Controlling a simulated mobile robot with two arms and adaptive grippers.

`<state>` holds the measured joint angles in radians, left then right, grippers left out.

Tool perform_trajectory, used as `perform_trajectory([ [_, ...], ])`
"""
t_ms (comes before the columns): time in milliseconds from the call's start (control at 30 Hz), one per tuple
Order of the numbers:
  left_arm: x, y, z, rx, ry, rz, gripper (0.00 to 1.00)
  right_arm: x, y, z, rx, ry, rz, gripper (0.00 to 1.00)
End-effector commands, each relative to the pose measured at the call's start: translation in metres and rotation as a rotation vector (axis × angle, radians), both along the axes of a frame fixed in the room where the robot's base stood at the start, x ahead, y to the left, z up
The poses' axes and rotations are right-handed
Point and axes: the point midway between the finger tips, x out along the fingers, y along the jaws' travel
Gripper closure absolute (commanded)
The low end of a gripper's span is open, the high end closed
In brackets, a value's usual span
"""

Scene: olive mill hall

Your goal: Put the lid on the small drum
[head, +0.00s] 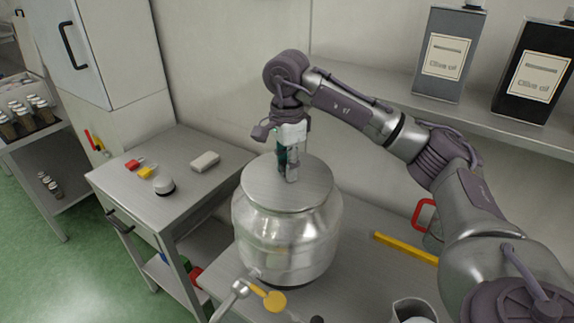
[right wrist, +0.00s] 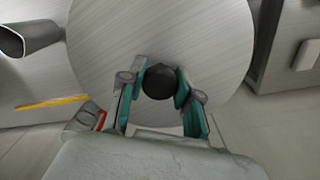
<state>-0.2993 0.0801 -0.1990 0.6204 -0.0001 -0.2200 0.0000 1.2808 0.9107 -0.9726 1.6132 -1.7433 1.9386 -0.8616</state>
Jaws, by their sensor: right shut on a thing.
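The small drum (head: 285,245) is a shiny steel vessel standing upright on the metal table. The lid (head: 258,190) is a flat round brushed-steel disc at the drum's mouth, covering it from above. It looks level; I cannot tell whether it is fully seated or slightly above the rim. My right gripper (head: 291,172) points down over the lid, shut on its knob. In the right wrist view, my fingers (right wrist: 160,88) are on both sides of the black knob (right wrist: 160,80) on the lid (right wrist: 160,35). My left gripper is out of view.
A side table (head: 205,150) with small items stands left. Oil tins (head: 447,55) stand on a shelf (head: 390,92) behind.

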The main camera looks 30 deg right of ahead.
Motion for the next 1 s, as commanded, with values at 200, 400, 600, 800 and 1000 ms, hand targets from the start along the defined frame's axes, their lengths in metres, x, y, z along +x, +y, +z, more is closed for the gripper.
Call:
perform_trajectory([
  [200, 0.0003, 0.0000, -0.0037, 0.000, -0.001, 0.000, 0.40, 0.0000, -0.0002, -0.0047, 0.000, -0.001, 0.000, 1.00],
  [400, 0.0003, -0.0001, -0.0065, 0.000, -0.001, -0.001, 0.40, 0.0000, -0.0002, -0.0087, 0.000, -0.001, 0.000, 1.00],
  [600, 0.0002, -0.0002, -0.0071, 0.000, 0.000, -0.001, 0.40, 0.0001, -0.0002, -0.0098, 0.000, -0.001, 0.000, 0.57],
  [800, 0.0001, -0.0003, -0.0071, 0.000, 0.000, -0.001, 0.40, 0.0000, -0.0002, -0.0101, 0.000, 0.000, 0.000, 0.57],
  [1000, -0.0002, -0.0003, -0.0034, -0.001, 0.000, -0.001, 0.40, 0.0000, -0.0001, -0.0058, 0.000, 0.000, 0.000, 0.57],
])
